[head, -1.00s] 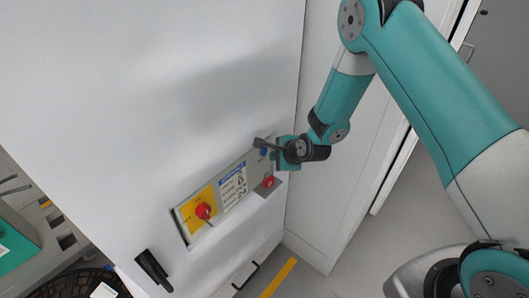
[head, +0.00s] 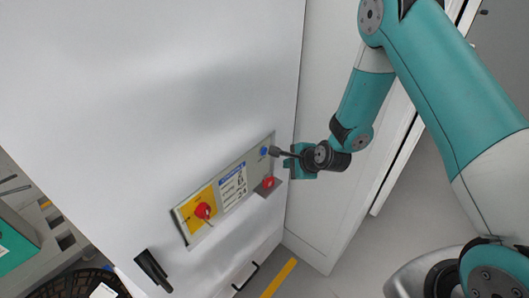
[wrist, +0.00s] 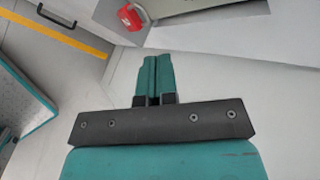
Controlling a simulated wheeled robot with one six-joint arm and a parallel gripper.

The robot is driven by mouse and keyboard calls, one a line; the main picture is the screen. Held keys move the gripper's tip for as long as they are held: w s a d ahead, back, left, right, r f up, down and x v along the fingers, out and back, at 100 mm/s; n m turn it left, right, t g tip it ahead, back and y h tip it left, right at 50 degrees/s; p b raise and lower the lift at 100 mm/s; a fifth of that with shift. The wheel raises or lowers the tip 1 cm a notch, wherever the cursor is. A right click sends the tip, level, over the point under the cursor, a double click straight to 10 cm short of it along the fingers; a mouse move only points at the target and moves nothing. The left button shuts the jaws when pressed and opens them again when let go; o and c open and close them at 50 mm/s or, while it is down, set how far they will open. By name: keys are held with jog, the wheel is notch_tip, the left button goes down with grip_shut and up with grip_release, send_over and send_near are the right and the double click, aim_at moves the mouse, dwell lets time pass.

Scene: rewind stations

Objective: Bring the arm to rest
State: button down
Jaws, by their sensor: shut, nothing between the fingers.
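My gripper (head: 276,152) is in front of the right end of a panel on a white cabinet, near a blue button (head: 264,152). In the head view a small gap seems to lie between its tip and the panel. In the wrist view my gripper (wrist: 154,62) has its two teal fingers together, with nothing between them. My teal and white arm reaches in from the right side of the head view.
A black handle (head: 152,271) sticks out at lower left. Grey floor with a yellow stripe (head: 279,278) is open below.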

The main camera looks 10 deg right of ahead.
dwell(0.3)
jog(key=s+a+r+n+g+y, duration=0.1)
jog(key=s+a+r+n, duration=0.15)
jog(key=r+n, duration=0.2)
jog(key=s+a+r+n+g+b, duration=0.1)
jog(key=s+a+r+n, duration=0.15)
jog(key=r, duration=0.35)
jog(key=s+a+r+n+g+y, duration=0.1)
jog(key=s+a+r+n+g, duration=0.15)
jog(key=r+n, duration=0.2)
jog(key=s+r+n+g, duration=0.1)
jog(key=s+r+n, duration=0.3)
jog(key=s, duration=0.3)
jog(key=s+r+n+g+h, duration=0.1)
jog(key=s+r+n, duration=0.3)
jog(key=s, duration=0.3)
jog(key=s+d+r+n+g+b, duration=0.1)
jog(key=s+r+n, duration=0.3)
jog(key=s+n, duration=0.2)
jog(key=shift+s+g, duration=0.35)
jog(key=shift+s, duration=0.55)
